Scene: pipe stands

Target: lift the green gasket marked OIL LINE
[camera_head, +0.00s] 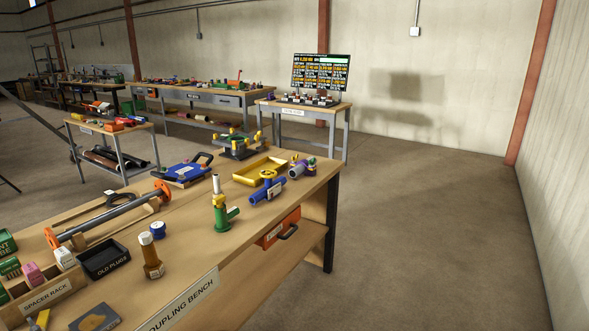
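I cannot pick out a green gasket marked OIL LINE in the head view; any such lettering is too small to read or hidden. Green items that show are a green upright fitting (221,211) with a white top on the coupling bench (205,262), and small green blocks (10,267) in the spacer rack (46,299) at the lower left. A green box (7,243), cut off by the left edge, has partly visible lettering. Neither of my grippers is in view.
A small table (303,109) with a screen (321,72) stands behind. The floor (430,230) on the right is clear.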

